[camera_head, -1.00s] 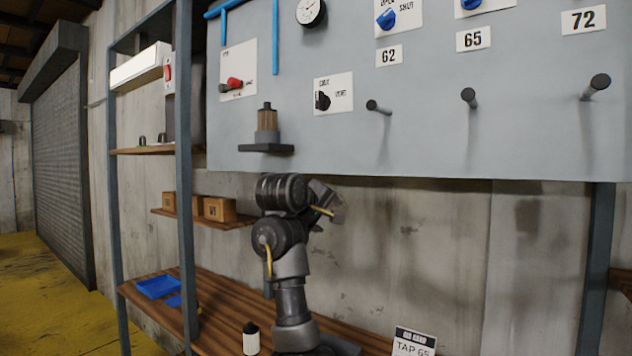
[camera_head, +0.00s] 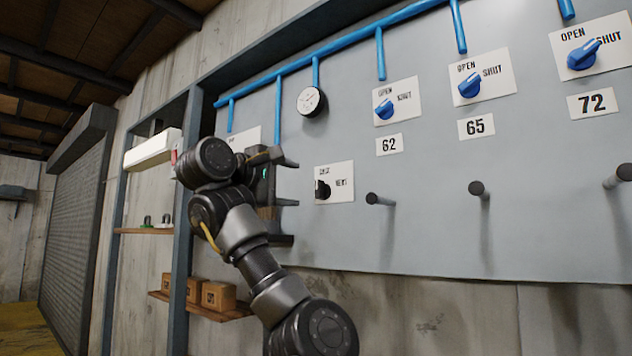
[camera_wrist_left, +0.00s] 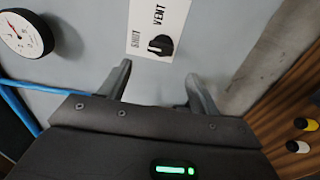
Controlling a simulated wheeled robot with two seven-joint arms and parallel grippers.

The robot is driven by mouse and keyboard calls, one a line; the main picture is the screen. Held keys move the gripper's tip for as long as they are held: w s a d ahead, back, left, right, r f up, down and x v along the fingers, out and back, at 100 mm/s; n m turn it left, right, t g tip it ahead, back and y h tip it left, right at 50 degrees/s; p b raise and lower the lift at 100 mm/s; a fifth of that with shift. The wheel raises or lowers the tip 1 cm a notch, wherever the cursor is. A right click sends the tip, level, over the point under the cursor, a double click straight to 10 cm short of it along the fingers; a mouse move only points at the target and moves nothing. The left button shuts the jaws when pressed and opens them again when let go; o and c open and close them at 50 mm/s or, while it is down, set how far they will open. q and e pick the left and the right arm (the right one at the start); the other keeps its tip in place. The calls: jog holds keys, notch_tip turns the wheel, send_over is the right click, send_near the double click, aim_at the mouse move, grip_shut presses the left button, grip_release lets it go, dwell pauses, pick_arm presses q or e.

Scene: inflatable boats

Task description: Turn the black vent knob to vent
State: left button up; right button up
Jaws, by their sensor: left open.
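The black vent knob (camera_head: 322,189) sits on a white label plate (camera_head: 343,176) on the grey panel, to the right of my left gripper. In the left wrist view the knob (camera_wrist_left: 161,45) lies ahead of the fingers, on a plate whose word VENT is readable. My left gripper (camera_head: 290,182) is open and empty, its fingers pointing right toward the knob, apart from it. In the left wrist view the two fingertips (camera_wrist_left: 156,74) stand wide apart, short of the knob. My right gripper is in neither view.
A dial gauge (camera_head: 311,101) sits above the knob plate. Blue valve knobs (camera_head: 384,109) and dark pegs (camera_head: 379,199) are to its right. Blue pipes (camera_head: 379,50) run along the panel top. A shelf with small boxes (camera_head: 218,296) is at lower left.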

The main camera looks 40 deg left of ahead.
aim_at(317, 189)
pick_arm(q)
jog(key=w+p, duration=0.3)
jog(key=w, duration=0.4)
jog(key=shift+w+r+p, duration=0.1)
jog(key=shift+w+p, duration=0.2)
jog(key=shift+w, duration=0.5)
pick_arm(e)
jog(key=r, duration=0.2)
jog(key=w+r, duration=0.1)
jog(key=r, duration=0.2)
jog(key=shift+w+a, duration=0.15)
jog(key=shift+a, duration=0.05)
